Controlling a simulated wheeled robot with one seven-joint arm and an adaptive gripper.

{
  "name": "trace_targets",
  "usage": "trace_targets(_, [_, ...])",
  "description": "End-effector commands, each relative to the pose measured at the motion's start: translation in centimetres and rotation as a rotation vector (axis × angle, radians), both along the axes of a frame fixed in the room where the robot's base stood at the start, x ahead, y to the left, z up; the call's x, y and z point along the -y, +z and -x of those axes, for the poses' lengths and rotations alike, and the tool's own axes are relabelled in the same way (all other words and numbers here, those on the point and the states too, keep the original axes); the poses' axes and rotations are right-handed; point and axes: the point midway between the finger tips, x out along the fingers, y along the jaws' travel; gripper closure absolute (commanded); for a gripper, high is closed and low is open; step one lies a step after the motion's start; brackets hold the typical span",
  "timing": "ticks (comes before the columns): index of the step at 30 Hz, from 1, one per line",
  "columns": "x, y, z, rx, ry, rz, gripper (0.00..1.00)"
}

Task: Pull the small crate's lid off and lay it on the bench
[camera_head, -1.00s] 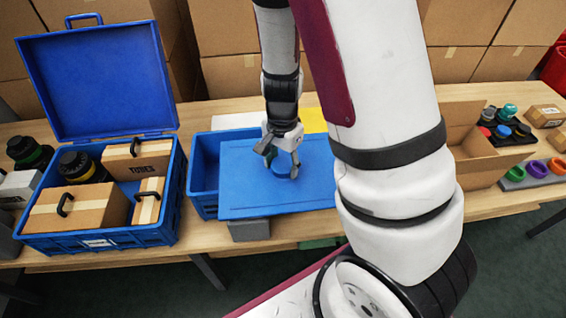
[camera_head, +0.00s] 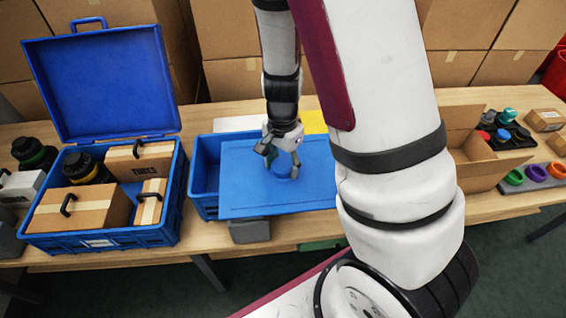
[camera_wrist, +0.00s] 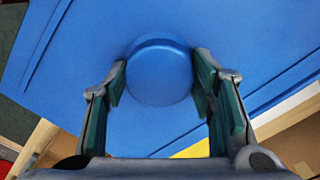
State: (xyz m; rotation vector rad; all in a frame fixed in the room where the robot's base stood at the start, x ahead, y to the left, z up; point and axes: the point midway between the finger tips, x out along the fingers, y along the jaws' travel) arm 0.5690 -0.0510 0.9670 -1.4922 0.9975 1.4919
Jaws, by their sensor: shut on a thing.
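The small blue crate (camera_head: 206,177) stands on the bench, its left part uncovered. Its flat blue lid (camera_head: 245,188) lies shifted to the right, with its left edge over the crate's opening. My arm hides the lid's right end. My gripper (camera_head: 283,170) points down at the middle of the lid and is shut on the lid's round blue knob. In the wrist view the two green-padded fingers stand on either side of the knob (camera_wrist: 160,70), with the lid (camera_wrist: 75,75) spread around it.
The wooden bench (camera_head: 275,233) has a narrow bare strip along its front. A large open blue crate (camera_head: 100,240) with boxes stands to the left. A cardboard box (camera_head: 480,165) and coloured parts (camera_head: 515,175) are to the right. A grey block (camera_head: 250,231) sits in front of the lid.

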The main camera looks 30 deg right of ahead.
Motion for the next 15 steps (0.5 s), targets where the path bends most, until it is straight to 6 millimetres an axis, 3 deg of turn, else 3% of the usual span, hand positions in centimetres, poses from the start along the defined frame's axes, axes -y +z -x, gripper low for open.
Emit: trace_targets(15, [0.0, 1.6, 0.1, 0.001, 0.002, 0.000, 0.85])
